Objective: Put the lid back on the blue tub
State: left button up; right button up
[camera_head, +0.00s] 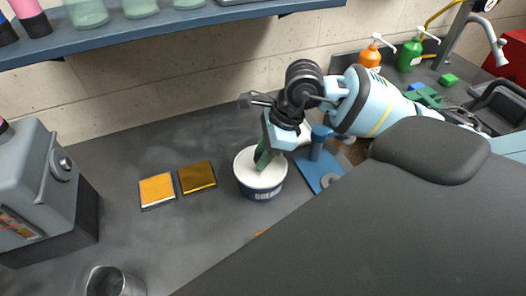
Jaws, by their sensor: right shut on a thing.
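The blue tub (262,193) stands on the dark worktop, with a blue band and pale lettering on its side. A white round lid (247,164) shows over its top, level with the rim as far as I can see. My right gripper (263,158) reaches down from the upper right, its fingers shut at the lid's middle. The fingers and wrist hide the exact grip and part of the lid's far side. I cannot tell whether the lid is fully seated. My left gripper is not in view.
Orange (157,190) and brown-gold (197,177) squares lie left of the tub. A blue stand (317,168) is close on its right. A grey machine (40,190) stands far left, a metal cup (113,283) at the front. A blue shelf (160,27) overhangs the back.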

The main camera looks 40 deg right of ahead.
dwell(0.3)
jog(key=o, duration=1.5)
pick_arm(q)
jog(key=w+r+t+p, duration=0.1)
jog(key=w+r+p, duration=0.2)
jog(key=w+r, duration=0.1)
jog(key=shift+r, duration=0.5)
pick_arm(e)
jog(key=shift+r, duration=3.5)
grip_shut()
